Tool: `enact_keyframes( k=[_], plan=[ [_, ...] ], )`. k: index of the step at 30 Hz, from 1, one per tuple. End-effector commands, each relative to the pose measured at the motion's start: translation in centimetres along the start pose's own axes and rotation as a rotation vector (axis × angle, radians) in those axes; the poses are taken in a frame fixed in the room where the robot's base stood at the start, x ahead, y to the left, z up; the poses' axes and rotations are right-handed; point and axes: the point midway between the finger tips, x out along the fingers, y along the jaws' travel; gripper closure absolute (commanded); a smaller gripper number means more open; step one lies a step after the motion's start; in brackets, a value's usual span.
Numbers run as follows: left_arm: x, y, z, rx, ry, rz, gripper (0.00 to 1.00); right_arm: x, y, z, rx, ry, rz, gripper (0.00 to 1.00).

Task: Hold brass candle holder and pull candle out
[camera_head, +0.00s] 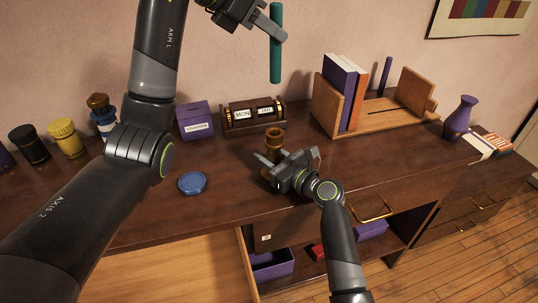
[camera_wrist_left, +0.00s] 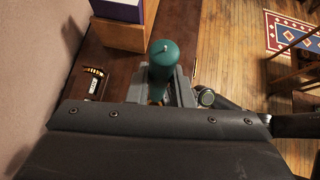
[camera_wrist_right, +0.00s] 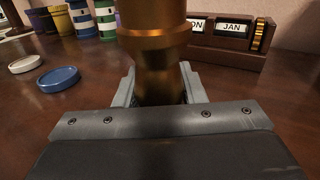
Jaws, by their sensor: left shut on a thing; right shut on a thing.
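The green candle (camera_head: 275,45) is upright in the air, well above the desk and clear of the holder. My left gripper (camera_head: 277,30) is shut on it near its upper part. The left wrist view shows the candle's top and wick (camera_wrist_left: 163,58) between the fingers. The brass candle holder (camera_head: 274,140) stands upright on the desk, its top free. My right gripper (camera_head: 268,168) is shut around the holder's lower part. The holder (camera_wrist_right: 155,45) fills the middle of the right wrist view, and its base is hidden by the gripper.
A blue lid (camera_head: 192,183) lies left of the holder. A calendar block (camera_head: 253,116) and a purple box (camera_head: 194,121) stand behind. A wooden book rack (camera_head: 380,117) and a purple vase (camera_head: 459,117) are to the right. An open drawer (camera_head: 272,265) is below the desk's front edge.

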Motion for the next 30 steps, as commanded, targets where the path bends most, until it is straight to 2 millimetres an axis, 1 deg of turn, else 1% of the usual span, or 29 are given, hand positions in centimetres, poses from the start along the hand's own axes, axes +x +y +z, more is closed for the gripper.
enact_keyframes(
  k=[3,4,9,17,20,23,26,30],
  plan=[
    [0.0,0.0,0.0,0.000,0.000,0.000,1.00,0.0,0.0,-0.1,-0.001,0.002,0.000,1.00],
    [0.0,0.0,0.0,0.000,0.000,0.000,1.00,0.0,0.0,-0.1,-0.001,0.002,0.000,0.59],
    [0.0,0.0,0.0,0.000,0.000,0.000,1.00,0.0,0.0,-0.1,-0.001,0.001,0.000,0.38],
    [0.0,0.0,0.0,0.000,0.000,0.000,1.00,-0.1,0.0,0.0,0.000,0.000,0.000,0.38],
    [0.0,0.0,0.0,0.000,0.000,0.000,1.00,-0.5,0.0,-0.1,0.000,0.000,-0.001,0.38],
    [0.0,0.0,0.0,0.000,0.000,0.000,1.00,-1.5,-0.1,-0.1,0.000,0.000,-0.002,0.38],
    [0.0,0.0,0.0,0.000,0.000,0.000,1.00,-3.1,-0.1,-0.1,-0.002,0.001,-0.003,0.38],
    [0.0,0.0,0.0,0.000,0.000,0.000,1.00,-5.9,-0.1,-0.1,-0.003,0.002,-0.003,0.38]
  ],
)
